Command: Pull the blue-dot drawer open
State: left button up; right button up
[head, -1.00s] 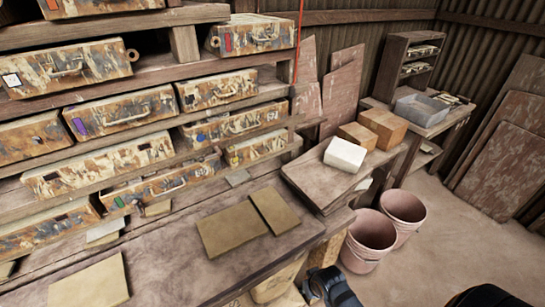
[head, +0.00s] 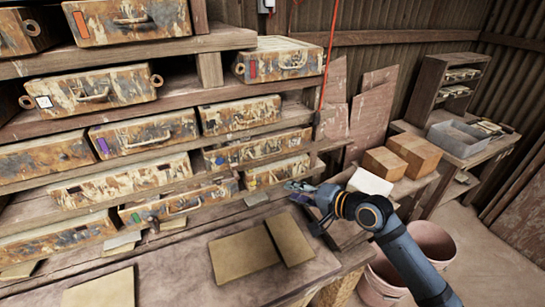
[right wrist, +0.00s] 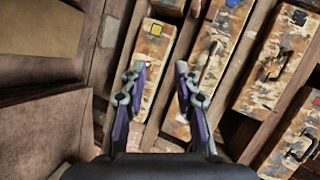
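The blue-dot drawer (head: 258,148) is a rust-stained, cream-patched metal drawer front with a blue mark near its left end and a handle in the middle. It looks shut in the rack. My right gripper (head: 297,188) is in front of the rack's lower right end, below and right of this drawer, near the yellow-marked drawer (head: 277,172). In the right wrist view the gripper (right wrist: 160,70) is open and empty. There the blue-dot drawer (right wrist: 204,75) lies beyond the right finger, its handle showing, and the yellow-marked drawer (right wrist: 155,45) lies between and beyond the fingers. My left gripper is not in view.
Similar drawers with other marks fill the rack, including a purple-marked one (head: 143,132) and a green-marked one (head: 178,200). Flat tan tiles (head: 242,257) lie on the bench below. A white block (head: 370,182), wooden boxes (head: 413,155) and buckets (head: 432,243) stand at right.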

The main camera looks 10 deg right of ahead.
aim_at(269, 155)
notch_tip(269, 155, up, 7)
jog(key=w+d+m+t+y, duration=0.1)
jog(key=w+m+t, duration=0.1)
jog(key=w+m, duration=0.1)
jog(key=p+x, duration=0.3)
jog(key=x, duration=0.6)
jog(key=shift+w+a, duration=0.15)
jog(key=shift+a, duration=0.1)
jog(key=shift+w+a+f, duration=0.1)
jog(key=shift+w+f, duration=0.1)
jog(key=shift+w, duration=0.05)
grip_shut()
